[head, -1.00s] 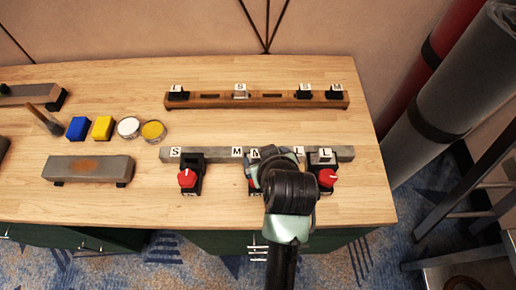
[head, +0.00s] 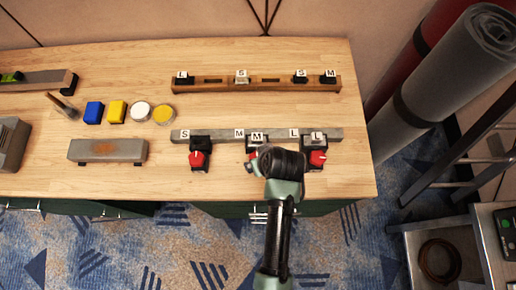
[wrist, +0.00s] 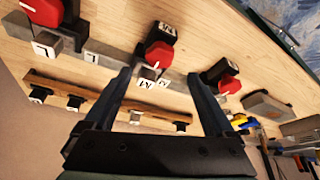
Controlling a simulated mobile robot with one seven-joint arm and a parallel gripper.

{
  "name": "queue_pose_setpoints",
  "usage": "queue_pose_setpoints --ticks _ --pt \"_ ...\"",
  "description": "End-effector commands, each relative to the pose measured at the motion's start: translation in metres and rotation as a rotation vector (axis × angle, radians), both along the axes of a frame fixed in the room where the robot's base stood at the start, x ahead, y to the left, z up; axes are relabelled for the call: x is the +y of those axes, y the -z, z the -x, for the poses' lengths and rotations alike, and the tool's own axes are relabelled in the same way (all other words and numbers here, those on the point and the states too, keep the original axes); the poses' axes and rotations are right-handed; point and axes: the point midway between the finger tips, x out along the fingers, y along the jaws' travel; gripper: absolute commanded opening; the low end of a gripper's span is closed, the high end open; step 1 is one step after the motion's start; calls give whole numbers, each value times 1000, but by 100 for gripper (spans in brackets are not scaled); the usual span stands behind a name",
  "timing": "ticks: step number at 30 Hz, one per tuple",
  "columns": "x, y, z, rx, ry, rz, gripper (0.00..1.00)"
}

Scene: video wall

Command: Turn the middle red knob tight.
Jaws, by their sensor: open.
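The middle red knob (wrist: 154,55) sits on a black clamp (wrist: 162,33) marked M, on a grey rail (wrist: 180,84). In the wrist view it lies between and just beyond my fingertips, with no visible contact. My gripper (wrist: 160,74) is open and empty. In the head view my wrist covers most of the middle knob and its clamp; only a sliver of red (head: 252,155) shows. The left red knob (head: 197,159), by the S label, and the right red knob (head: 318,158), by the L label, are clear of my arm.
A wooden rail (head: 256,86) with several labelled black blocks lies behind. To the left are blue (head: 94,112) and yellow (head: 117,111) blocks, round tins (head: 140,112) and a grey block (head: 106,150). A grey roll (head: 445,80) and shelf stand right of the table.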

Motion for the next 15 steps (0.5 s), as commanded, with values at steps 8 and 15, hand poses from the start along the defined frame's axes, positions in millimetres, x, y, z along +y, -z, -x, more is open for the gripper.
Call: queue_pose_setpoints --ticks 8,15 --pt "7 41 -16 1 -2 0 89" --pt "10 62 -25 -1 0 0 89"
